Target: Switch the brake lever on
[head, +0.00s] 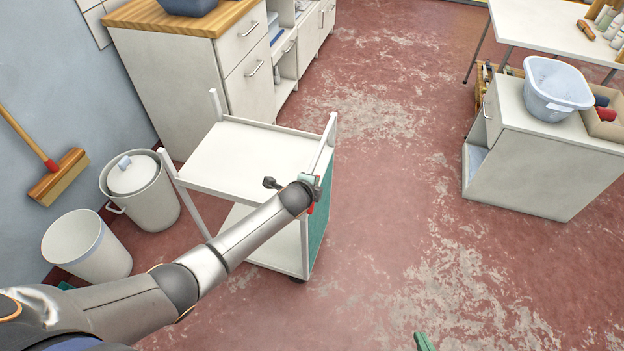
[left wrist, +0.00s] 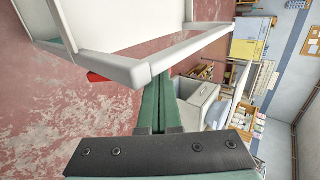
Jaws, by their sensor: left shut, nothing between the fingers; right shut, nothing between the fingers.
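A white trolley (head: 235,158) with an upper shelf, a raised rail and a green side panel (head: 320,225) stands in the middle of the head view. A small red part (head: 311,209), which looks like the brake lever, shows at its near right corner, just below my left gripper (head: 314,182). In the left wrist view the red part (left wrist: 98,77) sticks out under the white rail (left wrist: 130,76), left of my shut green fingers (left wrist: 160,88). The fingers are empty; I cannot tell whether they touch the rail. My right gripper (head: 424,342) shows only a green tip at the bottom edge.
A white bin (head: 85,248) and a lidded bin (head: 140,190) stand left of the trolley by the wall, near a broom (head: 58,176). A white cabinet (head: 545,165) with a basin (head: 556,88) stands at right. The red floor between is clear.

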